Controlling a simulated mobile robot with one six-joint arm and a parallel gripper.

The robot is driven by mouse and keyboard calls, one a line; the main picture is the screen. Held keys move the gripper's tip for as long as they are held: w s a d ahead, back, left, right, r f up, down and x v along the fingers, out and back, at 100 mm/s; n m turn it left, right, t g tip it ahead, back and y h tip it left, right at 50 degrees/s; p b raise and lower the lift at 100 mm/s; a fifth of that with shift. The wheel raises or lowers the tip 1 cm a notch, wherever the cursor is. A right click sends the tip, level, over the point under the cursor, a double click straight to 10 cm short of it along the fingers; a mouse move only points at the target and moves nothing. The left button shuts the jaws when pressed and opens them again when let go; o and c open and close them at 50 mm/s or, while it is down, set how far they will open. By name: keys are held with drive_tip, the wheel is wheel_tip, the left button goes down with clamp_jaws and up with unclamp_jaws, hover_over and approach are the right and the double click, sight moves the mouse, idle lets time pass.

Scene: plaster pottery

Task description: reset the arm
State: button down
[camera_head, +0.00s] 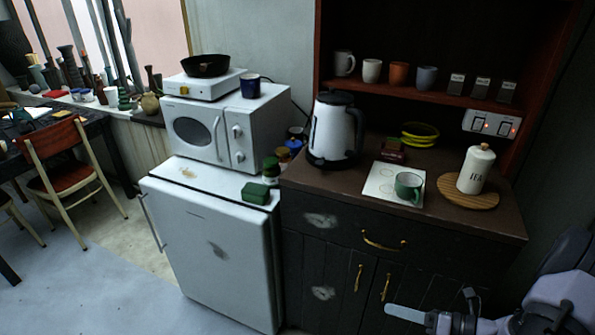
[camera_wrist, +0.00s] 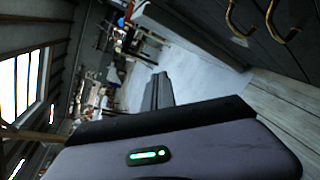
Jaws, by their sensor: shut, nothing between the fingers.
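My gripper (camera_wrist: 159,90) shows in the wrist view as dark fingers close together, with nothing between them. Behind them is my own body with a green-lit panel. In the head view my arm reaches in from the lower right corner, low in front of the dark cabinet (camera_head: 330,245). The gripper end is in front of the cabinet doors, below the countertop, and holds nothing.
The countertop carries a kettle (camera_head: 336,128), a green mug (camera_head: 409,187) and a white jar (camera_head: 475,169) on a round wooden board (camera_head: 468,199). A white fridge (camera_head: 215,250) with a microwave (camera_head: 225,128) stands left. Open floor (camera_head: 90,285) lies further left.

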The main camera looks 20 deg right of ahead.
drive_tip(key=a+r+n+g+h, duration=0.3)
drive_tip(key=a+r+n+g, duration=0.6)
drive_tip(key=a+r+n, duration=0.9)
drive_tip(key=s+a+r+n+t+h, duration=0.3)
drive_tip(key=s+a+r+n, duration=0.5)
drive_tip(key=n, duration=0.7)
drive_tip(key=shift+a+r+n+t+h, duration=0.15)
drive_tip(key=shift+a+n+t+h, duration=0.15)
drive_tip(key=shift+a+h, duration=0.6)
